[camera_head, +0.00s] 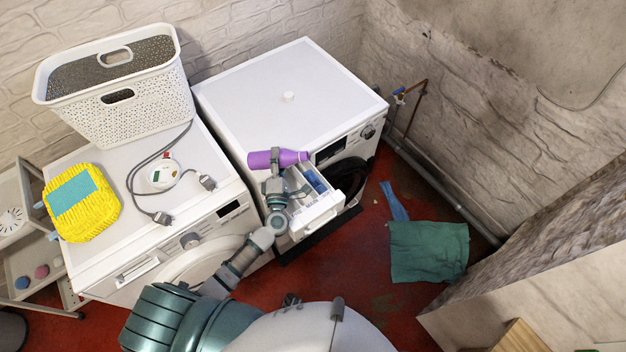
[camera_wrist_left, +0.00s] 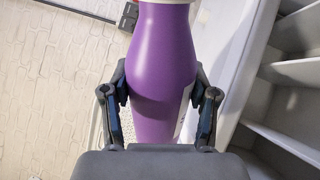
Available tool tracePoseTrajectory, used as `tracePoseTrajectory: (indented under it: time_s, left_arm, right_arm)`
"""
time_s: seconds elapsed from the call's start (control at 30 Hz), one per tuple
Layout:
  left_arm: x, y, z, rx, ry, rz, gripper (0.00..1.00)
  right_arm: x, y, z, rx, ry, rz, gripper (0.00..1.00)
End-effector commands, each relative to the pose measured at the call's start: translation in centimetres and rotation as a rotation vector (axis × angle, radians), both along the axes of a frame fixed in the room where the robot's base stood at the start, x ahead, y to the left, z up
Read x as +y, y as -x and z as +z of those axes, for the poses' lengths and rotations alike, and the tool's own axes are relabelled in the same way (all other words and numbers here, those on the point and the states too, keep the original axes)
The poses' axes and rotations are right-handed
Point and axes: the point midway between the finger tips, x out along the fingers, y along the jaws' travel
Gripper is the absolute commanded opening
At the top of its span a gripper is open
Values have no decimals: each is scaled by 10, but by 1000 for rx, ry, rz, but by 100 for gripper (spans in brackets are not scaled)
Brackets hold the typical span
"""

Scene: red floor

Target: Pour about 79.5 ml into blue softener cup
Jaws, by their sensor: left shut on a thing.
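A purple bottle (camera_head: 274,159) lies tilted close to horizontal above the open detergent drawer (camera_head: 319,214) of the right washing machine. The blue softener cup (camera_head: 315,180) shows inside the drawer, just right of and below the bottle's neck. Whether liquid flows cannot be seen. My right gripper is not in view.
The left washing machine (camera_head: 148,238) carries a white basket (camera_head: 133,108), a yellow pack (camera_head: 83,203) and a grey cable (camera_head: 137,186). The right machine's top (camera_head: 290,85) is mostly clear. A green cloth (camera_head: 428,251) lies on the red floor.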

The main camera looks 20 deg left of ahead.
Motion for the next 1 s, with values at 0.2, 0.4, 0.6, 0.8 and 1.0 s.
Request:
tracePoseTrajectory:
  time_s: [0.2, 0.4, 0.6, 0.8, 1.0]
  left_arm:
    - [-2, -1, -4, 9, -46, -1, 14]
    - [-1, -1, -3, 14, -74, -1, 14]
    - [-2, -1, -4, 20, -100, -1, 14]
    - [-3, -1, -4, 27, -126, 0, 14]
    - [-3, -1, -4, 31, -153, 0, 14]
  right_arm:
    - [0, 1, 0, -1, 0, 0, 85]
    - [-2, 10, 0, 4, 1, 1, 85]
    - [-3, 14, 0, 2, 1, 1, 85]
    - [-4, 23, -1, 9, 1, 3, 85]
    - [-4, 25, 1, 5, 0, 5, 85]
